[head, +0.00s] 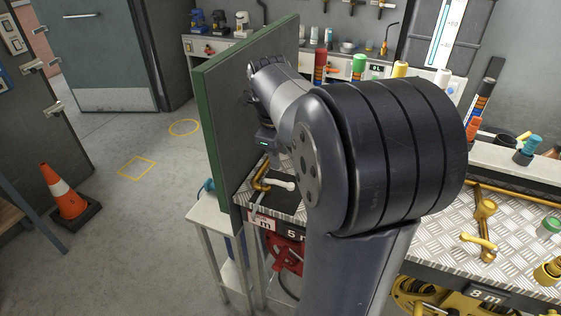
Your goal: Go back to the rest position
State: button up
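My arm rises from the bottom of the head view and reaches back left. Its wrist hangs down beside a dark green-edged panel (230,120). My gripper (270,160) is at the end, just above a brass fitting (261,178) with a white handle (283,185). The fingers are small and partly lost against the bench, so I cannot tell if they are open or touching the fitting. The fitting stands on a metal tread-plate top above a red hose reel (288,256) labelled 5 m. A yellow reel (425,295) labelled 8 m is partly hidden at lower right.
The upright panel is close to the left of my wrist. Another brass fitting (486,225) sits on the tread-plate bench at right. Bottles and tools stand on the back bench. An orange cone (66,193) stands at left. The floor (120,240) between cone and panel is clear.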

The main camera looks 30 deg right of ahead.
aim_at(283, 184)
dwell(0.4)
jog(key=f, duration=0.3)
jog(key=d+f, duration=0.1)
jog(key=f, duration=0.3)
jog(key=w+f, duration=0.1)
jog(key=f, duration=0.2)
jog(key=shift+w+d+f, duration=0.1)
jog(key=shift+d+f, duration=0.2)
jog(key=shift+d, duration=0.05)
jog(key=shift+r, duration=0.1)
